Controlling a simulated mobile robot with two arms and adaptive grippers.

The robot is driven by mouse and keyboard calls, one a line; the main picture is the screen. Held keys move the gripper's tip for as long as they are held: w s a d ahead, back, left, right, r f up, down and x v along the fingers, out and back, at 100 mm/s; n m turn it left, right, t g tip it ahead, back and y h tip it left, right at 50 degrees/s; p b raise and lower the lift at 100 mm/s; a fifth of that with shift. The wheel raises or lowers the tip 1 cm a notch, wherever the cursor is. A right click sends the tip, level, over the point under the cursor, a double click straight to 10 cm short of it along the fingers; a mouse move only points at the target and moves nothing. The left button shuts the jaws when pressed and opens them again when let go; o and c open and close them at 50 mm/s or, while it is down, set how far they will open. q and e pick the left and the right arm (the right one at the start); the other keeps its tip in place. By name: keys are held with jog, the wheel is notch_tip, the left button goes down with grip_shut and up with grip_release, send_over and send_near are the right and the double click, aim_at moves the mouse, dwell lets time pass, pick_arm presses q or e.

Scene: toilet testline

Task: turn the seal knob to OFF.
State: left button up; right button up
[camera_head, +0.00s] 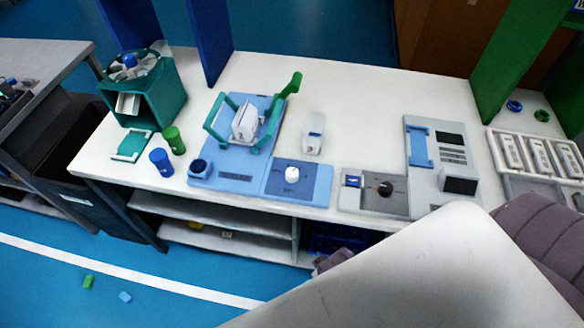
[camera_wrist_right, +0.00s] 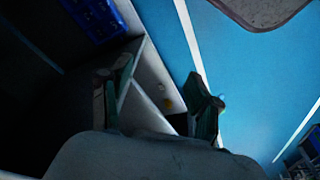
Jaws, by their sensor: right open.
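Two knobs show in the head view, and their labels are too small to read, so I cannot tell which is the seal knob. A black knob (camera_head: 385,188) with a reddish mark sits on a grey panel (camera_head: 398,205) near the table's front edge. A white knob (camera_head: 292,175) stands on a blue plate (camera_head: 316,191) to its left. My right gripper (camera_wrist_right: 156,98) is open and empty in the right wrist view, its fingers apart over the shelf and floor. Neither knob shows there. My left gripper is in neither view.
A blue fixture with green handles (camera_head: 224,163) holds a white block. A grey device (camera_head: 424,187) with a dark screen stands right of the black knob. My white arm link covers the lower right.

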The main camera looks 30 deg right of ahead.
jog(key=w+a+r+n+y+p, duration=0.1)
jog(key=w+r, duration=0.1)
jog(key=r, duration=0.6)
jog(key=w+a+r+n, duration=0.1)
jog(key=w+a+r, duration=0.15)
jog(key=r, duration=0.55)
jog(key=w+a+r+n+y, duration=0.1)
jog(key=w+a+r+n, duration=0.2)
jog(key=w+r+n, duration=0.45)
jog(key=n+g+h, duration=0.2)
jog(key=n+g, duration=0.1)
jog(key=n, duration=0.3)
send_near(292, 172)
notch_tip(292, 172, down, 10)
jog(key=shift+s+a+r+p, duration=0.1)
jog(key=shift+s+p, duration=0.05)
jog(key=shift+p, duration=1.05)
jog(key=c, duration=1.1)
